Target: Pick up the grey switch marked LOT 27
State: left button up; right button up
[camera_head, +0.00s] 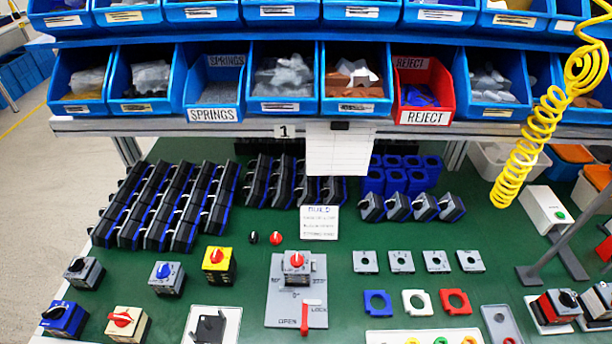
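No marking LOT 27 is readable on any switch at this size. Several switches have grey bodies. One with a dark knob (84,270) stands at the left of the green table. Another with a blue knob (167,278) stands right of it. A third with a red knob (296,262) sits in the grey fixture (282,308) at the middle, whose plate reads OPEN and LOCK beside a red lever (306,315). Neither of my grippers is in view.
A yellow switch (217,264), a blue one (65,318) and a cream one (127,323) stand nearby. Dark switch rows (165,205) fill the back left. Square plates and coloured rings (455,301) lie right. A yellow coiled hose (530,135) hangs at right.

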aim_at(300, 277)
jog(key=k+l+u, duration=0.2)
jog(key=l, duration=0.15)
jog(key=l+u, duration=0.2)
jog(key=l, duration=0.15)
jog(key=k+l+u, duration=0.1)
jog(key=l+u, duration=0.15)
jog(key=k+l+u, duration=0.2)
jog(key=l, duration=0.2)
